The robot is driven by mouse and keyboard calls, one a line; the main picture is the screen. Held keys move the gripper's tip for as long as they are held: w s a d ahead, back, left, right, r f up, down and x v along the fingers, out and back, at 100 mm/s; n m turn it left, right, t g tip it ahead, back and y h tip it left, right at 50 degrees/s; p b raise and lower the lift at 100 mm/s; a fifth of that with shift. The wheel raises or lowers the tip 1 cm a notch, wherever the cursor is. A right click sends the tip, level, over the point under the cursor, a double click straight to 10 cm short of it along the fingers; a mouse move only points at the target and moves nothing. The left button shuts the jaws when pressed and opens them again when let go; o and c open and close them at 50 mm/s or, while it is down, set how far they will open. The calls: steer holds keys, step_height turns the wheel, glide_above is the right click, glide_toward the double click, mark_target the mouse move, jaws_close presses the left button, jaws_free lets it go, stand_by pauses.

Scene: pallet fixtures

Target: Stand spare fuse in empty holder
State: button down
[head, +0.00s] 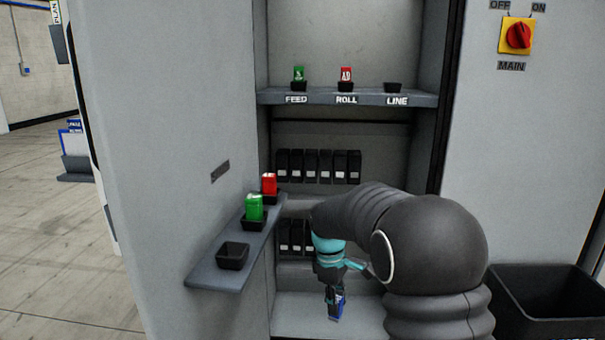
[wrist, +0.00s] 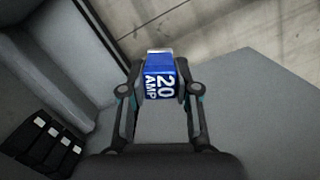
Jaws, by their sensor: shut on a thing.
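In the wrist view, my gripper (wrist: 161,92) is shut on a blue fuse (wrist: 160,80) marked "20 AMP". In the head view, my gripper (head: 335,296) points down in the lower cabinet, with the blue fuse (head: 337,309) between its fingers. The upper shelf has three labelled black holders. The FEED holder (head: 299,87) has a green fuse (head: 298,73), and the ROLL holder (head: 345,87) has a red fuse (head: 346,73). The LINE holder (head: 393,88) is empty. On the side shelf, the front holder (head: 233,257) is empty.
The side shelf (head: 205,275) also carries a green fuse (head: 254,207) and a red fuse (head: 269,184) in holders. Rows of black breakers (head: 318,166) line the cabinet back. A black bin (head: 550,300) stands at right, below a red and yellow main switch (head: 517,36).

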steer(key=s+d+f+m, duration=0.3)
steer(key=f+m, duration=0.3)
steer(key=f, duration=0.3)
steer(key=s+d+f+m+g+y, duration=0.1)
steer(key=s+d+f+m, duration=0.2)
steer(key=f+m, duration=0.3)
step_height(320, 180, down, 4)
steer(key=shift+d+f+y, duration=0.2)
steer(key=shift+d+y, duration=0.1)
steer(key=shift+d, duration=0.5)
steer(key=shift+d, duration=0.1)
